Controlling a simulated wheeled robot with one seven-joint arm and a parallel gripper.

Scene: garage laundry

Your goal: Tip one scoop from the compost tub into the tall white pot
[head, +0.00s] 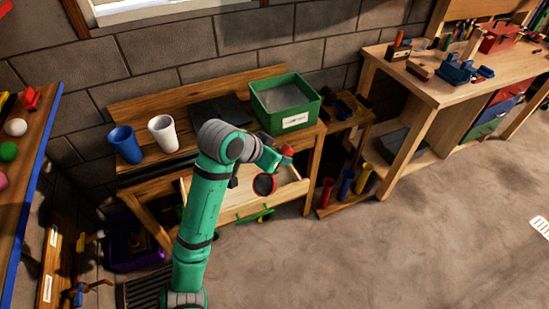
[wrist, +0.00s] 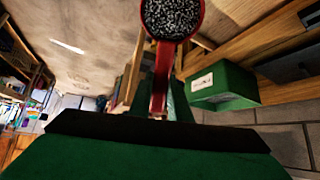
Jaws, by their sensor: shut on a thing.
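My gripper (head: 279,158) is shut on the handle of a red scoop (head: 264,185), in front of the bench. In the wrist view the scoop (wrist: 160,90) points away from the gripper, and its round bowl holds speckled grey granular material (wrist: 172,17). The compost tub (head: 314,108) is a green box with a white label, at the right of the bench top, with grey material inside. It also shows in the wrist view (wrist: 233,92). The tall white pot (head: 162,135) stands upright on the bench's left part, left of my gripper. Its inside contents cannot be made out.
A blue pot (head: 125,145) stands just left of the white pot. A dark flat tray (head: 218,109) lies between the white pot and the tub. Below the bench top is an open wooden drawer (head: 238,207). A workbench (head: 420,80) with tools stands at right.

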